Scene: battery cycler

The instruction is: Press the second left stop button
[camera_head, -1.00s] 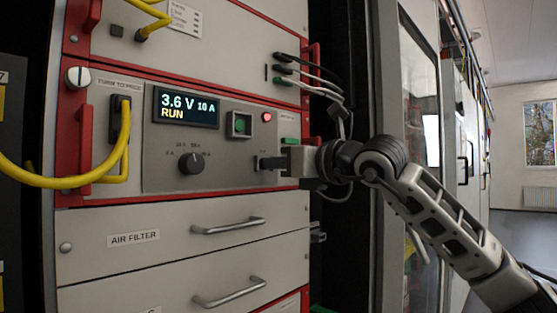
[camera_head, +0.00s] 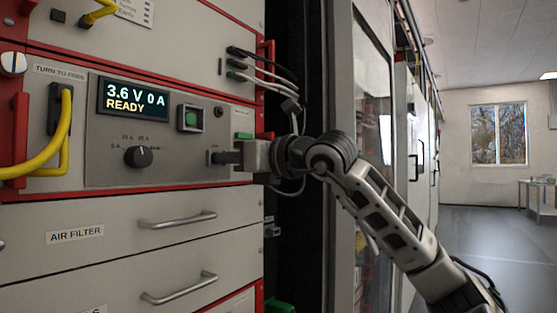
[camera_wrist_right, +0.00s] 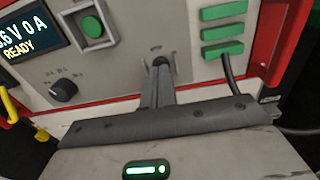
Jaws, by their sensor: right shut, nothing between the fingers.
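My right gripper (camera_head: 216,157) is shut and empty, its fingertips against or very close to the lower right of the grey control panel (camera_head: 105,165). In the right wrist view its narrow fingers (camera_wrist_right: 160,68) end at a small dark spot on the panel. I cannot make out the stop button there; the fingertips cover that spot. The display (camera_head: 133,98) reads 3.6 V, 0 A, READY. The small lamp (camera_head: 219,112) is dark. My left gripper is not in view.
A black rotary knob (camera_head: 139,157) is left of the fingertips. A yellow cable (camera_head: 45,153) loops at the left. Thin cables (camera_head: 270,84) hang above my gripper. Drawer handles (camera_head: 178,220) stick out below. Open floor lies at the right.

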